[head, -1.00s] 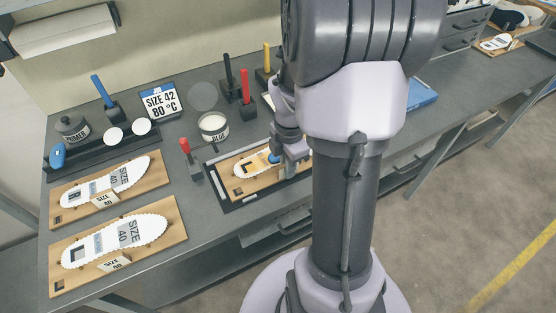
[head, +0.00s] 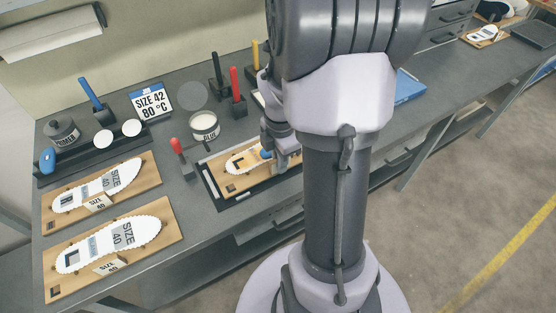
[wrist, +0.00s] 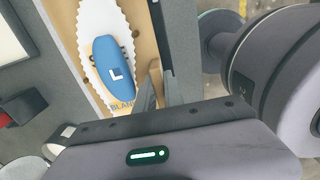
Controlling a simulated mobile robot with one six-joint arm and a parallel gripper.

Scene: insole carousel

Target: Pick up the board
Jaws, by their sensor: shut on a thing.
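The wooden board (head: 233,183) lies at the black-edged tray (head: 210,188) in the middle of the bench in the head view. It carries a white scalloped insole (head: 237,164), and my arm hides its right part. In the wrist view the board (wrist: 85,70) shows on the left, with the insole (wrist: 83,40) and a blue oval piece (wrist: 113,62) marked L on it. Lettering, partly covered, reads "BLAN". My gripper (wrist: 154,88) is shut on the board's edge, beside the insole. I cannot tell whether the board touches the tray floor.
Two other boards with size 40 insoles (head: 100,187) (head: 110,245) lie at the left. A glue pot (head: 204,128), a red-handled tool (head: 179,148) and upright coloured handles (head: 236,88) stand behind the tray.

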